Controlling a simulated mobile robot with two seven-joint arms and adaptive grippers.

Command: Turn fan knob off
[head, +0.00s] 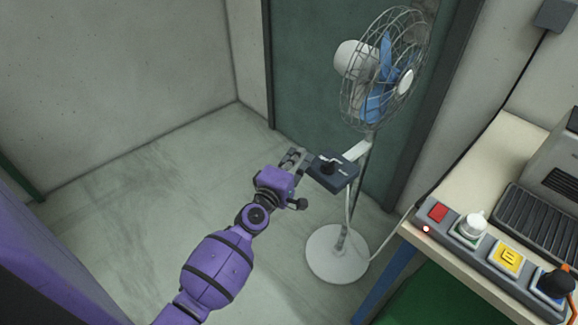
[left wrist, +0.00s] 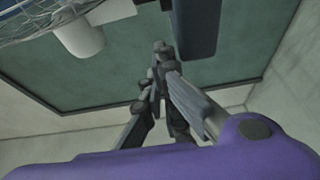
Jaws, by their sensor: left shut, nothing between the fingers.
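The fan (head: 385,75) stands on a round white base (head: 337,254) in front of a dark green door panel. Its dark control box (head: 333,172) is fixed to the pole and carries a black knob (head: 328,167) on its top. My left gripper (head: 295,156) is shut and empty, just left of the control box in the head view; I cannot tell whether it touches the box. In the left wrist view the shut fingers (left wrist: 160,58) point up toward a dark blue-grey block, probably the box (left wrist: 194,28). The knob is not visible there. My right gripper is not in view.
At the right a table (head: 450,262) bears a grey panel with a red button (head: 437,212), a white knob (head: 472,225), a yellow button (head: 507,258) and a dark knob (head: 553,283). A cable runs beside the fan pole. Floor at the left is clear.

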